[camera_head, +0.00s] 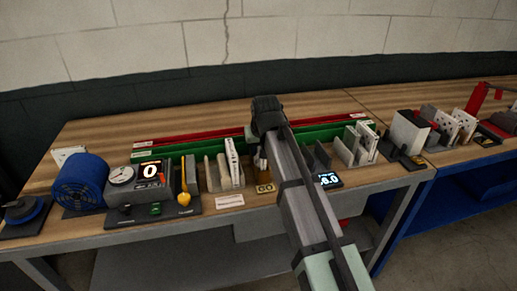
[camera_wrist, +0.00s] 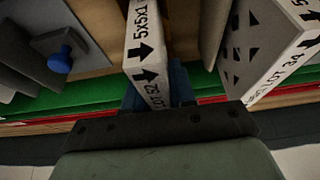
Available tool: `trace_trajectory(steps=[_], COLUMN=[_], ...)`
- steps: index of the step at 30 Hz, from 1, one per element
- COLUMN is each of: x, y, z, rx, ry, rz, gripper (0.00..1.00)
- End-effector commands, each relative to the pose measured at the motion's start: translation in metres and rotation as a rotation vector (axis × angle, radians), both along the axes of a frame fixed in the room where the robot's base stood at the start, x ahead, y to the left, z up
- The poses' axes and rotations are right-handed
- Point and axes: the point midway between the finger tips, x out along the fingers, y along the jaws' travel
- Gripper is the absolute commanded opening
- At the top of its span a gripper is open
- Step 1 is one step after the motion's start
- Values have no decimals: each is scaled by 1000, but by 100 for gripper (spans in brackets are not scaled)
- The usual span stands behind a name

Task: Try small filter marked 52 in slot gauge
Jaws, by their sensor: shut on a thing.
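My gripper (camera_head: 265,132) is over the middle of the bench, its dark end near the green rail. In the wrist view it is shut on a narrow white filter (camera_wrist: 146,50) with black arrows and lettering; the marking by the jaws looks like 52. In the head view my arm hides most of this filter. I cannot tell whether its far end touches anything. Dark upright plates (camera_head: 317,157) stand right of my arm beside a display reading about 6.0 (camera_head: 328,180); these may be the slot gauge, but I cannot tell surely.
White filters (camera_head: 233,160) stand in a rack left of my arm, more (camera_head: 360,140) at right. A larger white box (camera_wrist: 275,50) is close to the held filter. A blue drum (camera_head: 80,182), a dial unit (camera_head: 122,175) and a yellow tool (camera_head: 184,190) stand left. Green and red rails (camera_head: 190,148) run behind.

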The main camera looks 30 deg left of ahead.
Motion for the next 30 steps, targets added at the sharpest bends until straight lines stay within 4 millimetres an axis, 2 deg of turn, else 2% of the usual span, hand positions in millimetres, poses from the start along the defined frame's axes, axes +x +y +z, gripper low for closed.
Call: trace_trajectory(steps=[16,30], x=[0,0], y=[0,0], z=[1,16], rx=[0,0], ry=[0,0], rz=[0,0], gripper=[0,0])
